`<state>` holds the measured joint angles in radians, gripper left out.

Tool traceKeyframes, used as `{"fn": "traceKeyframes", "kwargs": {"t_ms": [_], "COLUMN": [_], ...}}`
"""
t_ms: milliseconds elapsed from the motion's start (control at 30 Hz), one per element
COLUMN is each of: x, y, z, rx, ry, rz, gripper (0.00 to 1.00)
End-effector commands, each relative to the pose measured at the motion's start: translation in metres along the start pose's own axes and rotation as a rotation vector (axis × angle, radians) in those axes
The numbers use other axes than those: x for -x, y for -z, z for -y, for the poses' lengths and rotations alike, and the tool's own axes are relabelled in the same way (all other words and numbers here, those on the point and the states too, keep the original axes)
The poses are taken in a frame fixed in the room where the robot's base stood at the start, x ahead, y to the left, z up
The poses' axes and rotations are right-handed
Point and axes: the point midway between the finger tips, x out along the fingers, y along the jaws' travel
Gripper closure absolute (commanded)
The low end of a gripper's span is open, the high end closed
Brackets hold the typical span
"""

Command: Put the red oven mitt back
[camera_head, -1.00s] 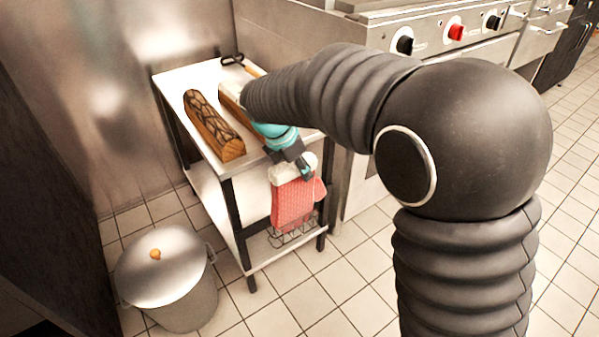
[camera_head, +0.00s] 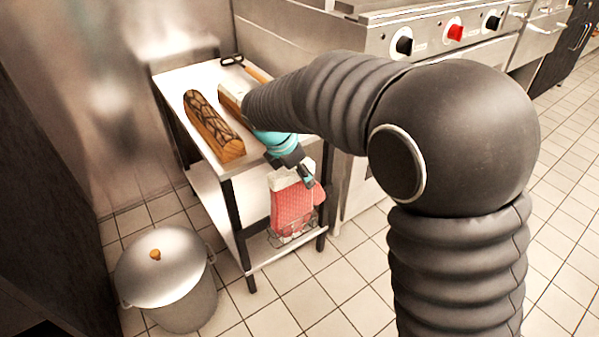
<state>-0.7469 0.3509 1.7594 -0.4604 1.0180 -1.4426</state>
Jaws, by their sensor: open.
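The red oven mitt (camera_head: 291,208) has a white cuff and hangs upright at the front of the small steel table. Its lower part is at the wire basket (camera_head: 279,238), and thin wires show around and in front of it. My gripper (camera_head: 304,177) is at the top of the mitt, by the white cuff, and is open. A dark finger overlaps the mitt's upper right edge. I cannot tell whether the fingers still touch the cuff.
The steel table (camera_head: 172,80) carries a patterned loaf-shaped wooden block (camera_head: 212,127), another wooden item (camera_head: 233,97) and a dark-handled tool (camera_head: 245,66). A lidded pot (camera_head: 167,275) stands on the floor at left. A stove (camera_head: 430,42) stands behind my arm.

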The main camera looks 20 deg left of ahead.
Motion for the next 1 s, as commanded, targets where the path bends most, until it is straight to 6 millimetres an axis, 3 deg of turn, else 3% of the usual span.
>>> {"fn": "traceKeyframes", "kwargs": {"t_ms": [100,500,700,1000], "x": [-0.006,0.082,0.116,0.136], "y": [0.003,-0.001,-0.001,-0.001], "z": [0.0,-0.003,-0.003,-0.003], "rx": [0.0,0.0,0.001,0.0], "ry": [-0.001,-0.005,-0.004,-0.001], "rz": [0.0,0.0,0.001,0.0], "gripper": [0.39,0.39,0.39,0.39]}}
